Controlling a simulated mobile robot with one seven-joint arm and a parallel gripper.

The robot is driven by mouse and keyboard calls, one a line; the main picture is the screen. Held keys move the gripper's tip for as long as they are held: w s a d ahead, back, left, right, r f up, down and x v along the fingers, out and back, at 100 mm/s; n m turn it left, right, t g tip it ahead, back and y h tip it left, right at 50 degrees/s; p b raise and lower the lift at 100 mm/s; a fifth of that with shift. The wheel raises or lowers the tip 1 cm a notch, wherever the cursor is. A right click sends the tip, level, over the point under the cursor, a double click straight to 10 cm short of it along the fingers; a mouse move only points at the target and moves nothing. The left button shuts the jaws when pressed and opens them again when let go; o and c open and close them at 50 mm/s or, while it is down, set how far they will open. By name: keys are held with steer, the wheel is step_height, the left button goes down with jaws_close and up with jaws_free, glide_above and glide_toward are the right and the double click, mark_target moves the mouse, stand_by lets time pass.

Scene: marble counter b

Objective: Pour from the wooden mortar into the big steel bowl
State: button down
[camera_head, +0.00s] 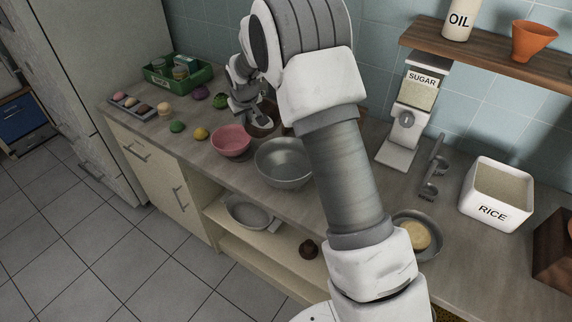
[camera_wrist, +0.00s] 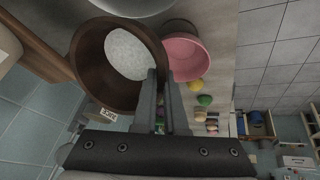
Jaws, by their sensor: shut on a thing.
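The wooden mortar is a dark brown round bowl that fills the upper left of the wrist view (camera_wrist: 88,60), with white grainy stuff (camera_wrist: 130,55) inside. My gripper (camera_wrist: 162,78) is shut on the mortar's rim, at the side near the pink bowl. In the head view the mortar (camera_head: 262,130) shows only in part below my gripper (camera_head: 250,112), behind the steel bowl. I cannot tell whether it touches the counter. The big steel bowl (camera_head: 284,165) stands on the counter near the front edge, its right side close to my arm in the picture. Its inside looks empty.
A pink bowl (camera_head: 231,141) stands just left of the steel bowl. Small coloured items and a green crate (camera_head: 178,76) are farther left. A sugar dispenser (camera_head: 408,115), a rice box (camera_head: 497,193) and a pan (camera_head: 418,234) are right. A shelf (camera_head: 480,48) hangs above.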

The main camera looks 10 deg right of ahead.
mark_target(257, 129)
steer(key=shift+s+d+r, duration=0.1)
steer(key=shift+s+d+r+t+y+b, duration=0.15)
steer(key=shift+s+t+y+b, duration=0.2)
steer(key=shift+b, duration=0.35)
steer(key=shift+s+d+r+t+b, duration=0.15)
steer(key=shift+s+d+t+b, duration=0.1)
steer(key=shift+t+b, duration=0.15)
steer(key=shift+s+d+r+t+b, duration=0.15)
steer(key=shift+s+t+b, duration=0.15)
steer(key=shift+b, duration=0.35)
steer(key=shift+s+d+f+m+t+y+b, duration=0.3)
steer(key=shift+s+t+y+b, duration=0.25)
steer(key=shift+b, duration=1)
steer(key=shift+s+d+f+t+y+b, duration=0.2)
steer(key=shift+f+t+y+b, duration=0.25)
steer(key=shift+t+b, duration=0.5)
steer(key=shift+s+d+r+t+y+b, duration=0.1)
steer(key=shift+s+r+t+y+b, duration=0.25)
steer(key=shift+t+b, duration=0.25)
steer(key=shift+s+d+f+m+t+b, duration=0.2)
steer(key=shift+f+t+b, duration=0.15)
steer(key=shift+b, duration=0.4)
steer(key=shift+s+d+f+m+t+b, duration=0.1)
steer(key=shift+s+f+m+t+b, duration=0.25)
steer(key=shift+b, duration=0.35)
